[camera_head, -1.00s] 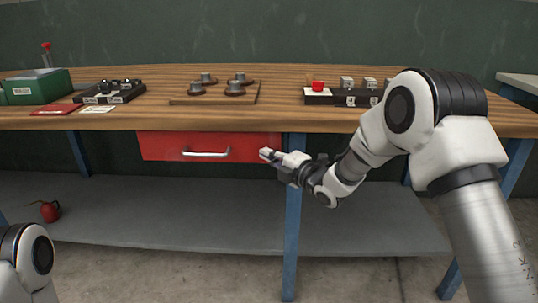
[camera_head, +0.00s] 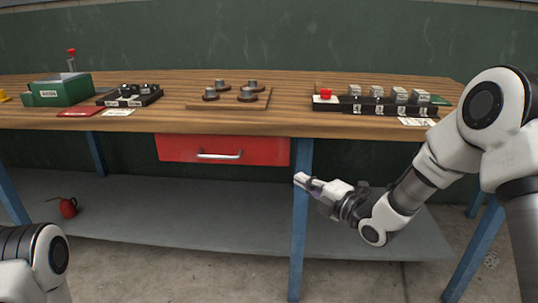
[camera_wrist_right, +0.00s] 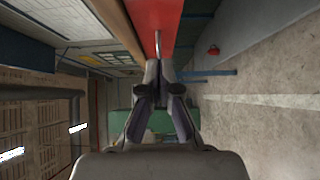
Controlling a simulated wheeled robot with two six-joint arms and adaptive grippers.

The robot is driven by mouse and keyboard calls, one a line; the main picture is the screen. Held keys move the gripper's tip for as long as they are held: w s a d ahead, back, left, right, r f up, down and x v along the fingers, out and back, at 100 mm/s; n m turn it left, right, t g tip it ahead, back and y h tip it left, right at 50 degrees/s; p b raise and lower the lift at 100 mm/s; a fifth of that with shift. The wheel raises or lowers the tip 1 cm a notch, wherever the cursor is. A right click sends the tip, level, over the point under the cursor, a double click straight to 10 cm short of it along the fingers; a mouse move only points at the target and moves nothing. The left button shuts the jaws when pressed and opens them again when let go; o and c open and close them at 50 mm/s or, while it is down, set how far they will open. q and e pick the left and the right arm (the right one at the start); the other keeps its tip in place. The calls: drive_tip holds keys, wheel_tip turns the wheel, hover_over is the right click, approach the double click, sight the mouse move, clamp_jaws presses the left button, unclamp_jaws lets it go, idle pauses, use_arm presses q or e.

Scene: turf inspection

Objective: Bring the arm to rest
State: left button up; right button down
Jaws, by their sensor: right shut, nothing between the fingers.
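My right arm comes in from the right in the head view. Its gripper (camera_head: 303,180) is shut and empty, in front of the bench's blue leg, below the tabletop and to the right of the red drawer (camera_head: 178,149). The drawer looks closed and has a silver handle (camera_head: 219,155). In the right wrist view, my right gripper (camera_wrist_right: 161,72) points toward the handle (camera_wrist_right: 158,44) on the red drawer front (camera_wrist_right: 160,12), with its fingers together. Of my left arm, only a link shows at the lower left of the head view; its gripper is out of view.
The wooden bench (camera_head: 300,118) carries a green box (camera_head: 62,90), a black tray (camera_head: 130,96), a board with several round pieces (camera_head: 228,98) and a black rack (camera_head: 370,105). A red oil can (camera_head: 67,207) stands on the grey lower shelf (camera_head: 180,225).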

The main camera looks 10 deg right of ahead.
drive_tip(key=s+a+f+m+g+h, duration=0.15)
drive_tip(key=s+f, duration=0.35)
drive_tip(key=f, duration=0.5)
drive_tip(key=s+f+m+g+h, duration=0.1)
drive_tip(key=s+f+m+g, duration=0.3)
drive_tip(key=f, duration=0.6)
drive_tip(key=s+a+f+g+h, duration=0.1)
drive_tip(key=s+f+g, duration=0.1)
drive_tip(key=s+f, duration=0.6)
drive_tip(key=s+d+f+m+g+h, duration=0.1)
drive_tip(key=s+f+m+g+h, duration=0.2)
drive_tip(key=s+f, duration=0.4)
drive_tip(key=s+d+f+m+g, duration=0.1)
drive_tip(key=s+f+m+g, duration=0.1)
drive_tip(key=s+f+m, duration=0.35)
drive_tip(key=s+d+r+m+g+h, duration=0.2)
drive_tip(key=s+d+m+g, duration=0.1)
drive_tip(key=s+m, duration=0.65)
wheel_tip(320, 180, up, 29)
drive_tip(key=p, duration=2.9)
drive_tip(key=shift+s, duration=0.4)
drive_tip(key=shift+m, duration=0.25)
